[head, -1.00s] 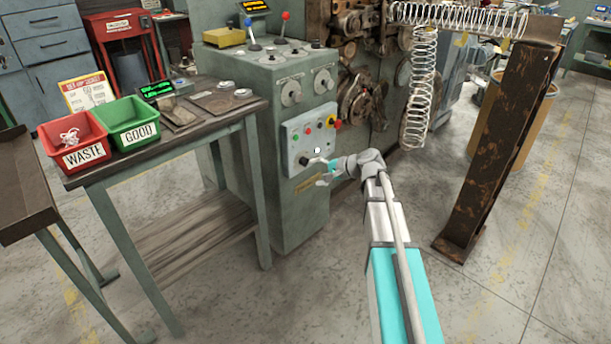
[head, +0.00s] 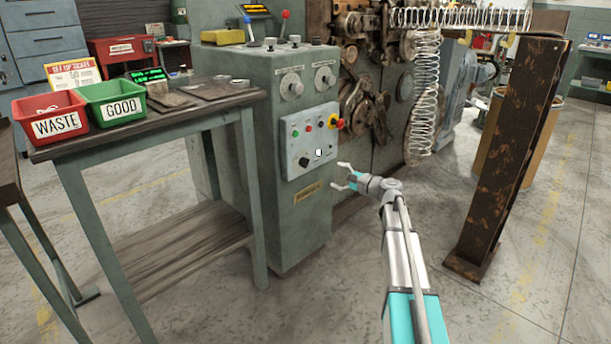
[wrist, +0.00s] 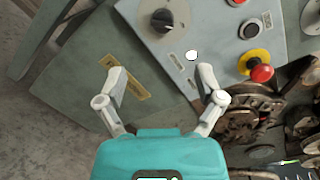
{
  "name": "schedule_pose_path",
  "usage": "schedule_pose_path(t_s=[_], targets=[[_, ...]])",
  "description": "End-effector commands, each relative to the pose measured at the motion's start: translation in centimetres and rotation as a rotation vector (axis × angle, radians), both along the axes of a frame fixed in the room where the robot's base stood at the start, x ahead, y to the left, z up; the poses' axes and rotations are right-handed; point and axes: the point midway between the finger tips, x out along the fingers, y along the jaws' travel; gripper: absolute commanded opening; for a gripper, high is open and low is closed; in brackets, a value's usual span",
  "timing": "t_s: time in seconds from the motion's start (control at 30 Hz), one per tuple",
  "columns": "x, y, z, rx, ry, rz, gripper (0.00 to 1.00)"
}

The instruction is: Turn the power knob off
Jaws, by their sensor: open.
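The power knob, a black rotary knob (head: 304,161), sits at the lower left of the grey control panel (head: 312,124) on the green cabinet. In the wrist view the black knob (wrist: 162,20) is near the top, beyond the fingertips, with a light pointer mark on it. My gripper (head: 342,176) is open and empty, to the right of the knob and a little below it in the head view. In the wrist view the open fingers (wrist: 160,75) are apart from the knob. Labels near the knob are too small to read.
A red button on a yellow base (head: 335,122) juts from the panel's right side. A work table (head: 150,136) with red (head: 50,122) and green (head: 116,105) bins stands left. Coiling machinery and a hanging spring (head: 421,100) are right of the panel, beside a rusty post (head: 515,150).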

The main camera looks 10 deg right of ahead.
Motion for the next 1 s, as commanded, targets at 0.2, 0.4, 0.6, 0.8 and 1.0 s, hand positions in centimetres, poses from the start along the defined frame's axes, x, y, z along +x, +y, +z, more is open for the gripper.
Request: schedule_pose_path(t_s=[0.2,0.4,0.6,0.8,1.0], targets=[[0.5,-0.7,-0.6,0.032,-0.001,-0.015,0.87],[0.4,-0.7,-0.5,0.032,-0.001,-0.015,0.87],[0.5,-0.6,-0.5,0.032,-0.001,-0.014,0.87],[1.2,0.0,-0.5,0.032,-0.002,-0.013,0.87],[2.8,1.4,-0.5,0.032,-0.002,-0.013,0.87]])
